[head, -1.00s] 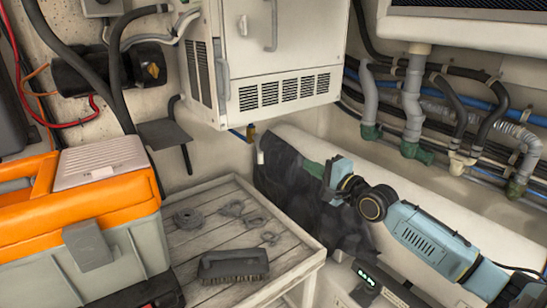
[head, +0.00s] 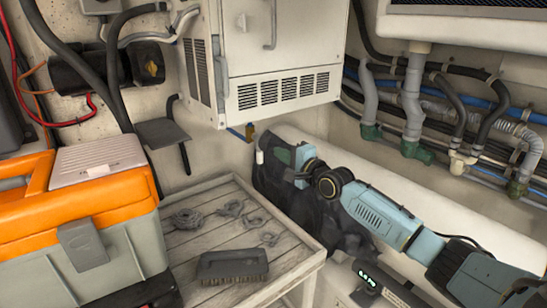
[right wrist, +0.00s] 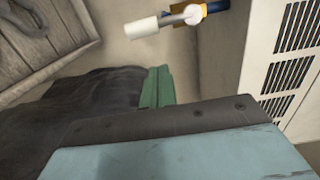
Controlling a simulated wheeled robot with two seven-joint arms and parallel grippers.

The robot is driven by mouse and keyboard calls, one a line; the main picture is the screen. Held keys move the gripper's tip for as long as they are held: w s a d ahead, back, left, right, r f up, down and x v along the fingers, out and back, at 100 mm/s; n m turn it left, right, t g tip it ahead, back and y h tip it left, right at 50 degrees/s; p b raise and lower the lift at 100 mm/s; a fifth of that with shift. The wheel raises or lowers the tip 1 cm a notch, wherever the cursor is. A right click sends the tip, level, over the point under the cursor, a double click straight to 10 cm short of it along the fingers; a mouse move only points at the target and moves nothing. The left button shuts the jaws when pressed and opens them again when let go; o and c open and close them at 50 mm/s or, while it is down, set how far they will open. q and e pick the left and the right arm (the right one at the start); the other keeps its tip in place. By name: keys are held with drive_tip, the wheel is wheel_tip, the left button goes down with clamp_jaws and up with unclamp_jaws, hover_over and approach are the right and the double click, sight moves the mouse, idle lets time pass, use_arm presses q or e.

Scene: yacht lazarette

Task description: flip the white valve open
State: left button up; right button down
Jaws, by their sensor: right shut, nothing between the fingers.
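The white valve handle (head: 260,157) shows in the head view below the white cabinet, just left of my right gripper's tip. It also shows in the right wrist view (right wrist: 141,28), as a white sleeve on a metal lever running to a brass-coloured body (right wrist: 213,7). My right gripper (head: 272,149) is shut and empty. Its green finger (right wrist: 157,87) is close to the handle, with a visible gap in the right wrist view. The head view does not clearly show whether they touch. My left gripper is out of view.
The vented white cabinet (head: 283,60) hangs above the valve. A dark crumpled covering (head: 300,205) lies below my right gripper. A slatted bench (head: 205,240) holds a brush (head: 233,266) and coiled ropes. An orange toolbox (head: 80,205) stands left. Pipes line the right wall.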

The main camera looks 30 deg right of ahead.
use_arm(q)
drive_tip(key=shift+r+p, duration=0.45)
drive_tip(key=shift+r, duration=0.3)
use_arm(e)
drive_tip(key=a, duration=0.3)
drive_tip(key=shift+w+r, duration=0.1)
